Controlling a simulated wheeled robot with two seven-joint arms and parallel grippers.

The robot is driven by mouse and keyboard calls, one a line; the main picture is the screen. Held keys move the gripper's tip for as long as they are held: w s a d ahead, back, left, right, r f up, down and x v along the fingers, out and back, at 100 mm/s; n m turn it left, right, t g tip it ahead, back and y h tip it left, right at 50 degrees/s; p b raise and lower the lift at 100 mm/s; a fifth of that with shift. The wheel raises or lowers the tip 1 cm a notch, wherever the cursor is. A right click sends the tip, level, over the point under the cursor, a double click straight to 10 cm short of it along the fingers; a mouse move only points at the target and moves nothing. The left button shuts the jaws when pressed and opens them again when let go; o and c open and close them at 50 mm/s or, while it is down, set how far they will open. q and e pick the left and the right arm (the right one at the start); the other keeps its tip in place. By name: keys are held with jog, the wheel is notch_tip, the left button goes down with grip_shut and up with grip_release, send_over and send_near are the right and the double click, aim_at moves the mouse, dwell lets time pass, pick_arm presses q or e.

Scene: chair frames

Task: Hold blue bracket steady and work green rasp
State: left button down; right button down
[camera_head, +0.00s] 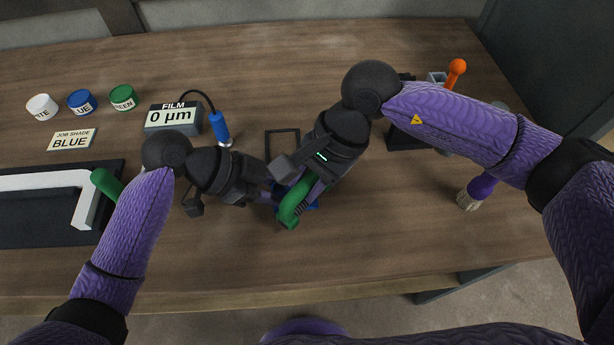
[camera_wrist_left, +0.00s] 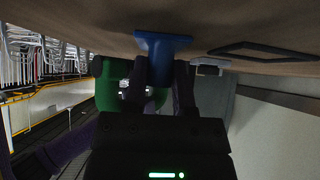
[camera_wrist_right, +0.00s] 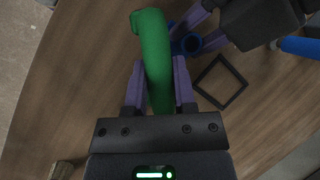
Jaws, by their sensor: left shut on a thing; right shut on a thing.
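The blue bracket (camera_head: 312,207) is on the table near its front middle, mostly hidden by my grippers in the head view. In the left wrist view the bracket (camera_wrist_left: 162,42) shows a flat blue plate against the table, with a narrower part between my fingers. My left gripper (camera_head: 274,193) is shut on it. My right gripper (camera_wrist_right: 158,85) is shut on the green rasp's thick curved handle (camera_wrist_right: 153,45), which also shows in the head view (camera_head: 291,205). The rasp is right beside the bracket; its working end is hidden, so I cannot tell whether they touch.
A dark square frame (camera_head: 283,131) lies just behind the grippers. The film gauge (camera_head: 173,117) and its blue probe (camera_head: 219,127) stand back left, near several paint pots (camera_head: 81,102). A brush (camera_head: 470,197) lies at right.

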jog(key=shift+f, duration=0.75)
jog(key=shift+r, duration=0.1)
dwell(0.6)
jog(key=shift+w, duration=0.15)
dwell(0.4)
jog(key=shift+f, duration=0.2)
jog(key=shift+s+f, duration=0.1)
jog(key=shift+s, duration=0.15)
notch_tip(320, 180, up, 4)
jog(key=shift+w+r, duration=0.1)
